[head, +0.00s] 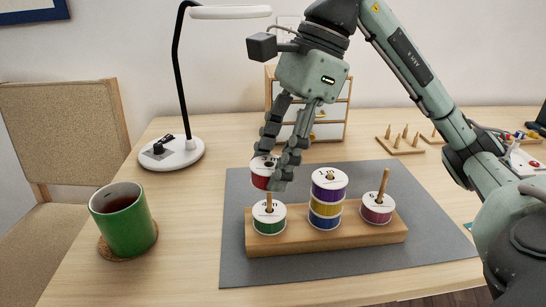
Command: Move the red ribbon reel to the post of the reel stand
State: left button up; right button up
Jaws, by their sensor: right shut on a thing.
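The red ribbon reel (261,182) has a white top and is held in my right gripper (277,175), whose fingers are shut on it. It is above the left post (269,201) of the wooden reel stand (330,238). I cannot tell whether the post's tip is inside the reel or just below it. A green reel (269,226) sits low on that left post. The middle post carries a stack of purple (328,194), yellow (325,210) and blue (324,222) reels. A pink-red reel (377,214) sits on the right post. My left gripper is not in view.
The stand rests on a dark grey mat (345,279). A green mug (126,222) stands on a coaster at left. A desk lamp (172,150) and a small drawer cabinet (335,118) stand behind. A wooden peg rack (400,145) lies back right. Mat left of the stand is clear.

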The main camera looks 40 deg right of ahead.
jog(key=shift+f+b, duration=0.7)
jog(key=shift+f, duration=0.15)
jog(key=o, duration=1.1)
jog(key=shift+c, duration=0.2)
jog(key=shift+r, duration=0.15)
jog(key=v, duration=1.1)
jog(key=shift+r, duration=0.4)
jog(key=shift+d, duration=0.15)
